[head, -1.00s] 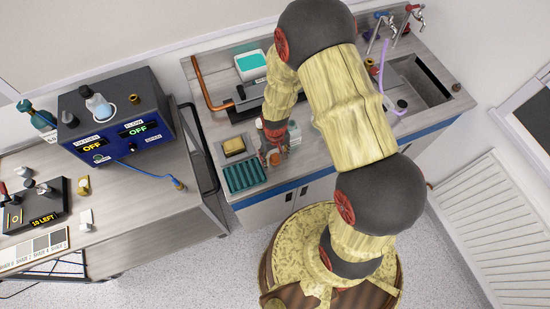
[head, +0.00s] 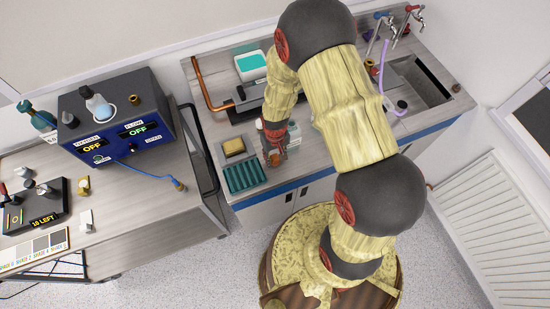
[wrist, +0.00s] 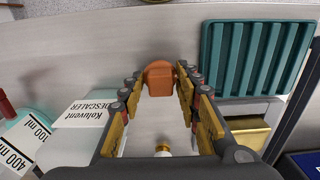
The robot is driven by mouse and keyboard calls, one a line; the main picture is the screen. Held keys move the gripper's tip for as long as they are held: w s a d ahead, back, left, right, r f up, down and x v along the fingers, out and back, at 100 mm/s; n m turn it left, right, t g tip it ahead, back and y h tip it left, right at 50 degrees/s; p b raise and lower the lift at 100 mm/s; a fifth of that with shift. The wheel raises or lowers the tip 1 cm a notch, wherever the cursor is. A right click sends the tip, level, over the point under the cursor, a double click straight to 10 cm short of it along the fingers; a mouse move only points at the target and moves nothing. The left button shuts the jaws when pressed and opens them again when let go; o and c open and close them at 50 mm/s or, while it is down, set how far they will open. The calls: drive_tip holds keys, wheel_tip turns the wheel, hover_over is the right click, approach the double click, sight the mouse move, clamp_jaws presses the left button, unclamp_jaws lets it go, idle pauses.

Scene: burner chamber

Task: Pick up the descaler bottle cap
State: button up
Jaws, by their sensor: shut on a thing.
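The orange cap (wrist: 160,78) is between the fingertips of my gripper (wrist: 162,82) in the wrist view. My gripper is shut on it. In the head view my gripper (head: 276,158) is over the front of the bench, just right of the teal ribbed tray, with orange showing at its tips. The white descaler label (wrist: 85,114) is to the left of the fingers in the wrist view; much of the bottle is hidden. A small white piece with a gold ring (wrist: 162,150) shows between the finger bases.
The teal ribbed tray (head: 244,176) and a yellow sponge-like block in a holder (head: 234,147) lie left of my gripper. A sink (head: 425,82) is at the right.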

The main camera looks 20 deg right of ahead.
sight(275, 157)
drive_tip(key=shift+w+r, duration=0.1)
drive_tip(key=shift+r, duration=0.4)
wheel_tip(275, 157, up, 2)
drive_tip(key=shift+r, duration=0.25)
drive_tip(key=s+d+r, duration=0.2)
drive_tip(key=s+r, duration=0.7)
drive_tip(key=s, duration=0.5)
drive_tip(key=shift+r, duration=0.25)
